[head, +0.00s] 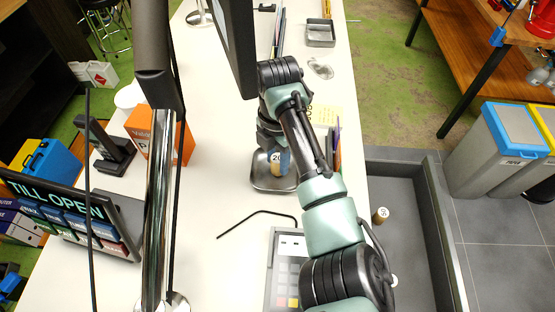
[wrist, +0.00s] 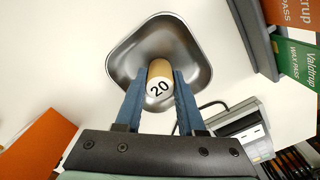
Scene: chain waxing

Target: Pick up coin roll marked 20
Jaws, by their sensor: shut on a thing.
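The coin roll marked 20 (wrist: 159,84) is a tan cylinder with a white end face, standing upright in or just above a square metal dish (wrist: 192,48). In the wrist view, the blue fingers of my gripper (wrist: 160,98) are on both sides of the roll, shut on it. In the head view, the roll (head: 276,158) shows beside a blue finger over the dish (head: 262,184), partly hidden by my arm. I cannot tell whether the roll touches the dish floor.
Another roll (head: 381,215) stands in the grey tray (head: 412,205) at right.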

